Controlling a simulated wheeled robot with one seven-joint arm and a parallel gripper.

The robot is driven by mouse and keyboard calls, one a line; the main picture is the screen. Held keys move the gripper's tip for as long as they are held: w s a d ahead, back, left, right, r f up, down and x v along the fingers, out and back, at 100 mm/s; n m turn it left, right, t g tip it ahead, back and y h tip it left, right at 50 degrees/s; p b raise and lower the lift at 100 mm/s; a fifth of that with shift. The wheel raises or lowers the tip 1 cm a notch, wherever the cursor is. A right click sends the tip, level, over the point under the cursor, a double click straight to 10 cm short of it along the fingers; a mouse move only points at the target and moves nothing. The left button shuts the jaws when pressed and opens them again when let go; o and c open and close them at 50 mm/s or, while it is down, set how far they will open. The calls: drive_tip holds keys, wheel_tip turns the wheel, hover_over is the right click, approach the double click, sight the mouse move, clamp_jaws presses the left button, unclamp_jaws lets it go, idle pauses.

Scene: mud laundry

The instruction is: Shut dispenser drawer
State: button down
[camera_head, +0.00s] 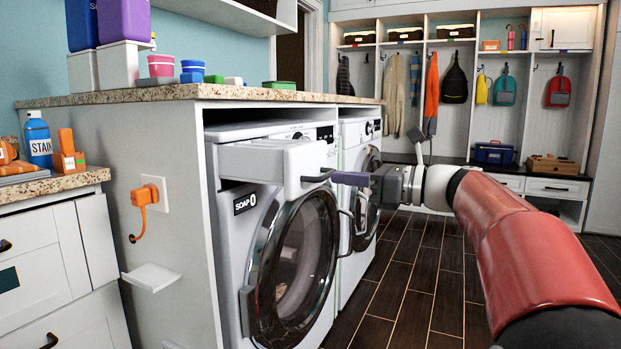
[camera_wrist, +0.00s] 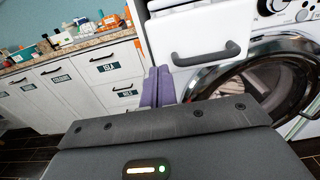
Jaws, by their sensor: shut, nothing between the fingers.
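The dispenser drawer (camera_head: 262,160) is pulled out from the upper left of the front washing machine (camera_head: 232,240). It is a white box with a dark bar handle (camera_head: 317,177) on its front. The drawer front (camera_wrist: 196,28) and handle (camera_wrist: 206,56) also show in the wrist view. My gripper (camera_head: 334,177) is shut and empty, with its purple fingers pointing at the drawer front. In the wrist view my gripper's fingertips (camera_wrist: 158,72) are left of the handle, by the front's left edge. I cannot tell whether they touch it.
The washer's round glass door (camera_head: 300,262) is just below the drawer. A second machine (camera_head: 358,215) stands beside it. A granite counter (camera_head: 215,92) runs above both. The wooden floor (camera_head: 425,270) is clear in front. White cabinets (camera_wrist: 60,95) show at left in the wrist view.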

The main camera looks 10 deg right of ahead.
sight(226, 164)
drive_tip(key=x, duration=0.7)
drive_tip(key=shift+w+a, duration=0.2)
drive_tip(key=p+x, duration=0.8)
drive_tip(key=x, duration=0.8)
drive_tip(key=shift+w+a, duration=0.15)
drive_tip(key=shift+a, duration=0.15)
drive_tip(key=shift+a+r, duration=0.1)
drive_tip(key=shift+r, duration=0.1)
